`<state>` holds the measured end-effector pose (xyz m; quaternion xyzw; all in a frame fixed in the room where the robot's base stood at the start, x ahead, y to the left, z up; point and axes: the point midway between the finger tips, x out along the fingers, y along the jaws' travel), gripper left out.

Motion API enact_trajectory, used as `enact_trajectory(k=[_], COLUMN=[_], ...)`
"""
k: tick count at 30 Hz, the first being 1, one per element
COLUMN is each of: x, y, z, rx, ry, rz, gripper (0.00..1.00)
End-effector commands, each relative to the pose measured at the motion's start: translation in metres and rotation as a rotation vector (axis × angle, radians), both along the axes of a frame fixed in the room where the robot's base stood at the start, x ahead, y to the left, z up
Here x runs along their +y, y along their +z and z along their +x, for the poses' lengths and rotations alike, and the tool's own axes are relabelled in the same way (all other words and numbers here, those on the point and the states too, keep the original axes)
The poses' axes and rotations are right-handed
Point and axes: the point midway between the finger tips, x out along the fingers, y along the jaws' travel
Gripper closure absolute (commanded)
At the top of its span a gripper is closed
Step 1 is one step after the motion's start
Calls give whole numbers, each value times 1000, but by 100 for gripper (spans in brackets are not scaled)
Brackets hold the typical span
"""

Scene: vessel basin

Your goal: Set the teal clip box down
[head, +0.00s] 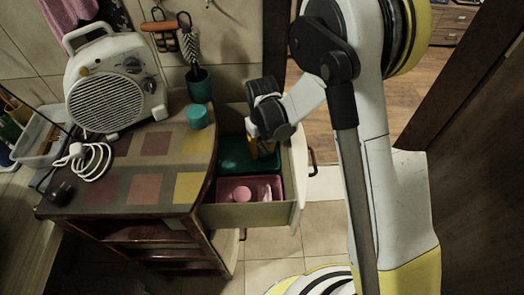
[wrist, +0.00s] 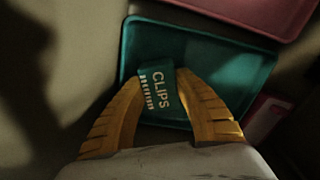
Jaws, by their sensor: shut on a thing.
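The teal clip box (wrist: 158,88), with white CLIPS lettering and a white striped mark, is between the yellow fingers of my gripper (wrist: 159,80) in the wrist view. The fingers are shut on its sides. Behind it is a teal tray (wrist: 235,62). I cannot tell whether the box touches the tray floor. In the head view my gripper (head: 264,149) reaches down into the open drawer (head: 240,215), over the teal tray (head: 232,150). The clip box cannot be made out there.
A pink tray (head: 227,183) holding small items lies in front of the teal tray.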

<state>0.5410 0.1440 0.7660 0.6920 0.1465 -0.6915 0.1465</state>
Motion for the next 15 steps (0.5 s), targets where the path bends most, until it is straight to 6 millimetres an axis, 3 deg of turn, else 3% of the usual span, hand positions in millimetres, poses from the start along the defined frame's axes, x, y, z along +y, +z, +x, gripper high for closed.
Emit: enact_trajectory(k=[5, 6, 15], x=[0, 0, 0], y=[-4, -3, -2], z=[0, 0, 0], rx=[0, 0, 0], ry=[0, 0, 0], rz=[0, 0, 0], gripper=[99, 59, 58])
